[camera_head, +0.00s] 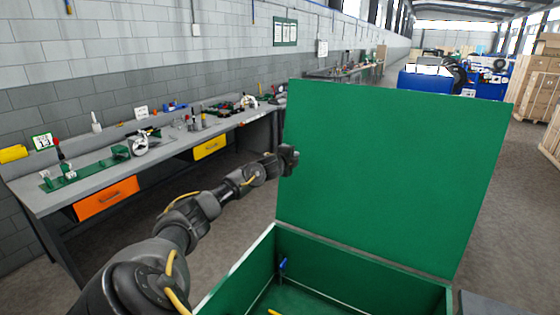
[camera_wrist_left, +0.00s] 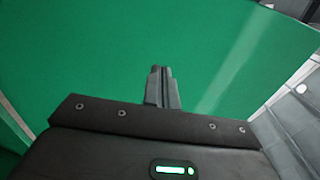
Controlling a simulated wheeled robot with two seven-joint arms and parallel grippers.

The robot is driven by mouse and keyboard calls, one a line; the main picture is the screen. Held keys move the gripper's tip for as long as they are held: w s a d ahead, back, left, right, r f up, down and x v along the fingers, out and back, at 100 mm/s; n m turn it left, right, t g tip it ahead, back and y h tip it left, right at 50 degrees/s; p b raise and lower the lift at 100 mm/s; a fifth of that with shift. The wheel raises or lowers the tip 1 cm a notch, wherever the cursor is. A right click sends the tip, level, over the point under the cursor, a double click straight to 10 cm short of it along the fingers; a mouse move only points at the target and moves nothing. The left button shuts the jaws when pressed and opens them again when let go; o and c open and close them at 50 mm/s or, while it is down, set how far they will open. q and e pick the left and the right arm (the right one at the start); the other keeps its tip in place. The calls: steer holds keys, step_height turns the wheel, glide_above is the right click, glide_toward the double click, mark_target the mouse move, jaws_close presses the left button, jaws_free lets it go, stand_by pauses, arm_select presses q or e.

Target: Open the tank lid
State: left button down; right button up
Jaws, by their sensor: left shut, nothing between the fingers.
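The tank is a green box (camera_head: 245,272) at the bottom of the head view. Its green lid (camera_head: 385,175) stands raised, roughly upright, along the far edge of the box. The box is open at the top, and a blue piece and a yellow piece show inside. My left arm reaches past the lid's left edge, and the gripper end is partly hidden behind the lid. In the left wrist view the gripper (camera_wrist_left: 162,75) is shut and empty, and the green lid surface (camera_wrist_left: 90,60) fills most of the view behind it. I cannot tell whether the fingertips touch the lid.
A long grey workbench (camera_head: 85,180) with tools, an orange drawer (camera_head: 106,198) and a yellow drawer (camera_head: 210,147) runs along the left wall. Blue machines (camera_head: 425,85) and wooden crates (camera_head: 540,90) stand far back.

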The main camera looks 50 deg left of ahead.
arm_select(q)
steer(key=d+f+b+v, duration=0.1)
steer(key=b+v, duration=0.1)
steer(key=v, duration=0.5)
steer(key=shift+r+b, duration=0.3)
steer(key=shift+b, duration=0.05)
